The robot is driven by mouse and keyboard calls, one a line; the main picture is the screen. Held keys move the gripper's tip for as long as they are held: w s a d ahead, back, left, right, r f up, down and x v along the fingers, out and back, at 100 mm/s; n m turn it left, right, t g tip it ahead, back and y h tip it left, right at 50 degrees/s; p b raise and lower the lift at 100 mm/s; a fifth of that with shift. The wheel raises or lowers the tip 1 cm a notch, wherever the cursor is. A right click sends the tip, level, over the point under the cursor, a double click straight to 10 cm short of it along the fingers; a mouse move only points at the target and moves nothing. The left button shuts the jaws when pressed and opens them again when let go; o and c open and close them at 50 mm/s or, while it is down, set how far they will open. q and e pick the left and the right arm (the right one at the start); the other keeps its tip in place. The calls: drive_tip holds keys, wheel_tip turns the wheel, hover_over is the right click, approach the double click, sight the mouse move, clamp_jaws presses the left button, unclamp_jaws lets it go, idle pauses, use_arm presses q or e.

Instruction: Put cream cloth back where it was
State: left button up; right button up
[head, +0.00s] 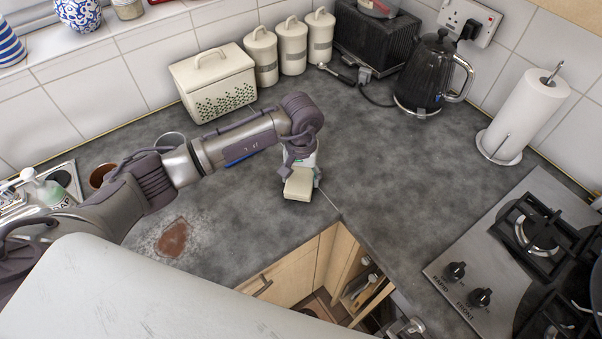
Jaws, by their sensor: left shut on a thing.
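The cream cloth (298,188) looks like a small folded pad with a flat pale top. My left gripper (302,172) is shut on it, near the middle of the grey worktop, close to the inner corner edge. The gripper points down and its fingers are partly hidden by the wrist and the cloth. I cannot tell whether the cloth touches the worktop or is held just above it. I do not make out my right gripper.
A brown patch with pale specks (173,238) lies on the worktop at left. A bread bin (214,83), canisters (292,48), kettle (426,75) and paper roll (528,110) stand behind. The hob (500,250) is at right. An open drawer (362,290) is below. The worktop's middle right is clear.

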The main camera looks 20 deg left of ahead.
sight(301, 175)
use_arm(q)
drive_tip(key=shift+f, duration=0.15)
drive_tip(key=o, duration=0.9)
drive_tip(key=shift+o, duration=1)
use_arm(e)
drive_tip(key=shift+d+f, duration=0.2)
drive_tip(key=shift+d, duration=0.05)
use_arm(q)
drive_tip(key=shift+r, duration=0.35)
wheel_tip(301, 175, up, 12)
drive_tip(key=b, duration=0.4)
drive_tip(key=shift+f, duration=0.15)
use_arm(e)
wheel_tip(301, 175, down, 4)
drive_tip(key=shift+f, duration=0.1)
